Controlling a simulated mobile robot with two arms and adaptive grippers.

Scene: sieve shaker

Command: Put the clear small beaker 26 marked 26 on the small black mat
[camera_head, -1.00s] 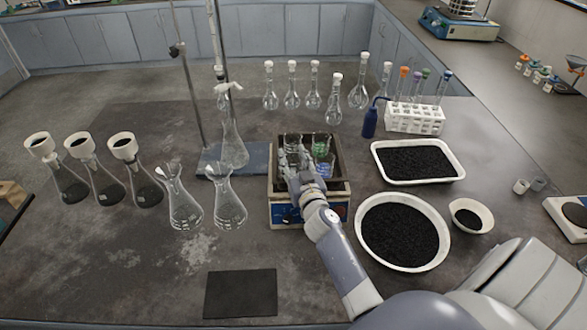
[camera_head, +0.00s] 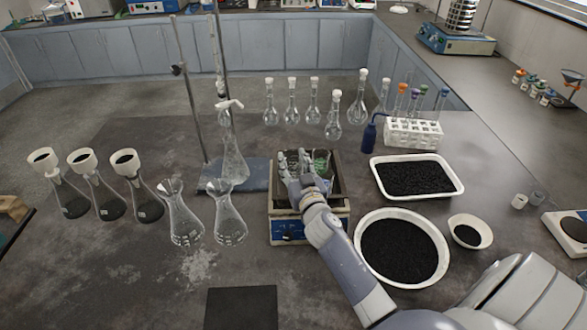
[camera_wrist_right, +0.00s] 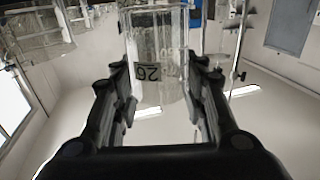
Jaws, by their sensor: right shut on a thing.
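The clear small beaker marked 26 (camera_wrist_right: 158,45) is between the fingers of my right gripper (camera_wrist_right: 162,100) in the right wrist view. Its label appears upside down there. The right gripper is shut on it. In the head view my right gripper (camera_head: 303,182) is over the shaker box (camera_head: 310,228), and its hand hides the held beaker. I cannot tell how high the beaker is above the box. The small black mat (camera_head: 241,308) lies bare at the front of the bench, cut by the lower picture edge. My left gripper is not in view.
Two empty conical flasks (camera_head: 229,222) stand left of the shaker box. Funnel-topped flasks (camera_head: 145,200) stand farther left. A round white bowl of black grains (camera_head: 400,250) is right of my arm. Another beaker with green (camera_head: 321,160) stands in the box.

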